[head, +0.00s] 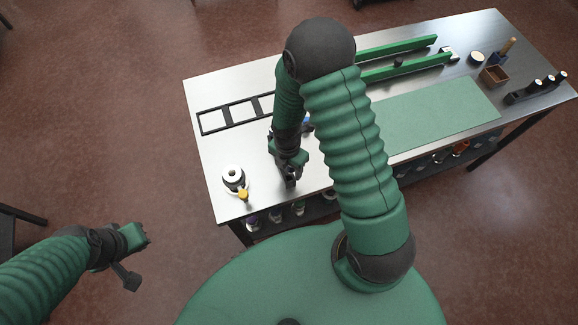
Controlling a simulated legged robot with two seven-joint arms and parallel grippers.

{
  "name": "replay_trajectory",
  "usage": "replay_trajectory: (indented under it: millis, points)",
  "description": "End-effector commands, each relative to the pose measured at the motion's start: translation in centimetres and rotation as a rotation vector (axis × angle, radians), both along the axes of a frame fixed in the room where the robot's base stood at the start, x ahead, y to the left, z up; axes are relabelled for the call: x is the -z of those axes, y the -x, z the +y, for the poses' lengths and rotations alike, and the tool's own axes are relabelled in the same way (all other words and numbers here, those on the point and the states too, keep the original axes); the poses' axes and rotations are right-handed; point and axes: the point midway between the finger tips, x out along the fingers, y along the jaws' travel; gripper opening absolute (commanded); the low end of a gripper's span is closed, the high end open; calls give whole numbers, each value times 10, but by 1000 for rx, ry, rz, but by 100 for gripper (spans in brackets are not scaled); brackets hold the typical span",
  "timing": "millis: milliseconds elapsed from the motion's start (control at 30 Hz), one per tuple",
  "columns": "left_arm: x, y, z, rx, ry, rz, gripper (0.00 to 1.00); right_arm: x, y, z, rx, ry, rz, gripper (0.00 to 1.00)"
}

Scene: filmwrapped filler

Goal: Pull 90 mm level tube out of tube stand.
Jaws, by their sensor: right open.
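My right gripper (290,181) is open over the left part of the steel table, near its front edge. I cannot make out anything between its fingers. A black rack (525,95) with several dark, white-topped upright pieces stands at the table's far right; it may be the tube stand, but I cannot tell. A small blue thing (308,122) shows partly behind my right arm. I cannot pick out the 90 mm level tube; my right arm hides the middle of the table.
A white roll (233,177) and a small yellow-topped item (243,195) stand left of my right gripper. A black frame (238,112) lies behind. Green rails (405,67), a green mat (435,112) and a brown box (494,75) lie right. Several containers sit below the tabletop.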

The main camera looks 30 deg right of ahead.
Motion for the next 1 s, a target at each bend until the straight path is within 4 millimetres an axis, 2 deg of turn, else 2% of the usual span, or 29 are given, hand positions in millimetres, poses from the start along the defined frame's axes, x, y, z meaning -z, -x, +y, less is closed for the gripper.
replay_trajectory:
  millis: [167,567,667,700,867,1000]
  points:
    - [0,0,0,0,0,0,0,0,0,0,1,0,-1,52]
    - [0,0,0,0,0,0,0,0,0,1,0,1,0,1]
    - [0,0,0,0,0,0,0,0,0,1,1,0,-1,0]
    - [0,0,0,0,0,0,0,0,0,1,1,0,-1,23]
    - [0,0,0,0,0,0,0,0,0,1,1,0,-1,2]
    - [0,0,0,0,0,0,0,0,0,1,1,0,-1,0]
